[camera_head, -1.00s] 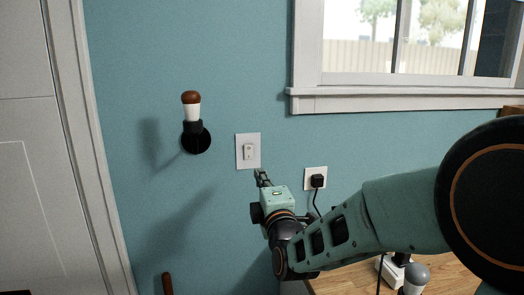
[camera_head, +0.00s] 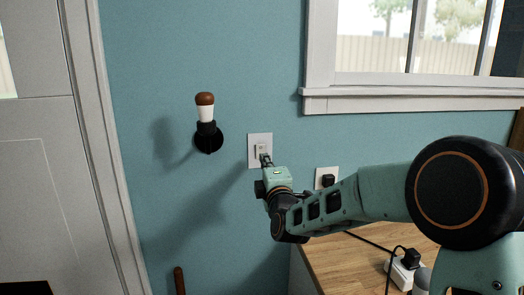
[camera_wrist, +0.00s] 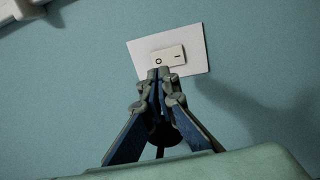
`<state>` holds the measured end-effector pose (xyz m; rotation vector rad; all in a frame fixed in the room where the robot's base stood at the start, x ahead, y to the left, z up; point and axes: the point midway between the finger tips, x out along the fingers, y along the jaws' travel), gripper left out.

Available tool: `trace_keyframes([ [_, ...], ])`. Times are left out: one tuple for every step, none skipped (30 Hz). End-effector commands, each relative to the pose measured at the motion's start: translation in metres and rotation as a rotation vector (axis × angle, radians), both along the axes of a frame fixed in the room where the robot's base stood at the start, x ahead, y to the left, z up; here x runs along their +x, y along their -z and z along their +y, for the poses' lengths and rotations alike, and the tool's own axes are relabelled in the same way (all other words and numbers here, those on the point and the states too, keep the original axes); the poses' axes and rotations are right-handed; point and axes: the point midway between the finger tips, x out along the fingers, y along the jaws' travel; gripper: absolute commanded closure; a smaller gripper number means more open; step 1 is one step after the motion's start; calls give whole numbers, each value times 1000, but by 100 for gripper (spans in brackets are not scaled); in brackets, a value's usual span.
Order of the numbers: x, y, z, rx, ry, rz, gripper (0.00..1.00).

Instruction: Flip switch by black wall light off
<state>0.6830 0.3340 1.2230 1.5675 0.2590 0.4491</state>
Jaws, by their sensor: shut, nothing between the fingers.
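The switch is a white rocker (camera_head: 261,148) on a white plate (camera_head: 252,137) on the teal wall. In the wrist view the rocker (camera_wrist: 168,55) shows an "O" mark at its left end and a line mark at its right end. The black wall light (camera_head: 208,139), with a white and brown bulb, is left of the switch in the head view. My gripper (camera_head: 265,159) is shut and empty. Its fingertips (camera_wrist: 160,75) are at the rocker's lower part, close to the "O" end; I cannot tell whether they touch it.
An outlet with a black plug (camera_head: 328,180) is right of the switch. A window sill (camera_head: 400,100) is above right. A wooden counter (camera_head: 340,262) with a power strip (camera_head: 403,272) is below right. A white door (camera_head: 45,180) is at left.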

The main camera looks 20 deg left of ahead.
Motion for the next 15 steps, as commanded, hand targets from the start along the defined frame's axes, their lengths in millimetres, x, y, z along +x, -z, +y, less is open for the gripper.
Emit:
trace_keyframes([
  [8, -2, 3, 2, 1, 3, 100],
  [12, -3, 5, 1, 1, 2, 100],
  [17, -3, 8, 2, 1, 3, 100],
  [21, -4, 9, 1, 1, 2, 100],
  [24, -4, 11, 2, 2, 2, 100],
  [28, -5, 13, 2, 2, 2, 100],
  [30, -5, 14, 2, 1, 2, 100],
  [33, -5, 15, 1, 1, 2, 100],
  [36, -5, 17, 0, 1, 2, 100],
  [38, -6, 17, 1, 1, 1, 100],
  [39, -6, 18, 1, 1, 1, 100],
  [41, -6, 19, 1, 1, 1, 100],
  [42, -6, 20, 1, 1, 1, 100],
  [43, -5, 20, 1, 1, 1, 100],
  [43, -6, 20, 1, 1, 1, 100],
])
